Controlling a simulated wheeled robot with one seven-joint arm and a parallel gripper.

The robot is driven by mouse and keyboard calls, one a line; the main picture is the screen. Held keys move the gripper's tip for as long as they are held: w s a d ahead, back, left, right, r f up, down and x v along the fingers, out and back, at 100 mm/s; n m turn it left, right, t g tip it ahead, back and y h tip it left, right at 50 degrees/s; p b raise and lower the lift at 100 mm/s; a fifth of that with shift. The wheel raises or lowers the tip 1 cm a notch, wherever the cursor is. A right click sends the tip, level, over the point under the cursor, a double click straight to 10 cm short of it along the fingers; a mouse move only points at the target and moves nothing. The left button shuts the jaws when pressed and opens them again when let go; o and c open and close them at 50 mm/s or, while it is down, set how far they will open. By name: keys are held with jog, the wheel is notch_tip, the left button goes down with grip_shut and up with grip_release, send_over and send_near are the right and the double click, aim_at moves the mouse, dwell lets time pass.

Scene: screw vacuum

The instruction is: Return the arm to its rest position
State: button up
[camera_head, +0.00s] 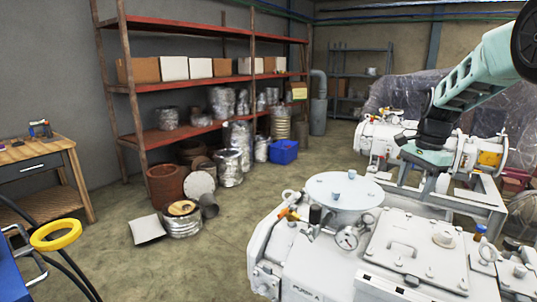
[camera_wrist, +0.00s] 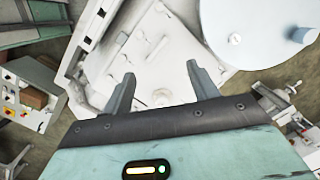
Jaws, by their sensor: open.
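My green arm reaches in from the upper right in the head view, and its wrist hangs over the rear pump unit. My gripper shows in the wrist view (camera_wrist: 163,82), with its two grey fingers spread apart and nothing between them. Beneath the fingers is the white pump housing, which also shows in the head view (camera_head: 405,245). The round flange plate (camera_head: 343,191) lies on top of the front pump and also shows in the wrist view (camera_wrist: 260,30). The fingertips appear apart from both. The fingers are hard to make out in the head view.
A second white pump (camera_head: 380,140) stands behind the front one. A red shelf rack (camera_head: 205,122) with boxes and wrapped parts lines the back wall. A blue crate (camera_head: 284,151) and a wooden workbench (camera_head: 42,150) stand left. The concrete floor (camera_head: 110,240) has free room at left.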

jog(key=s+a+n, duration=0.5)
jog(key=s+a, duration=0.2)
jog(key=a, duration=0.4)
jog(key=s+a+n, duration=0.5)
jog(key=s+a, duration=0.3)
jog(key=a, duration=0.2)
jog(key=s+a+f+n, duration=0.1)
jog(key=s+a+n, duration=0.1)
jog(key=s+n, duration=0.4)
jog(key=s+a+f+n, duration=0.2)
jog(key=s+n, duration=0.4)
jog(key=s, duration=1)
jog(key=shift+a+f+h, duration=0.15)
jog(key=shift+a+h, duration=0.25)
jog(key=shift+a, duration=0.45)
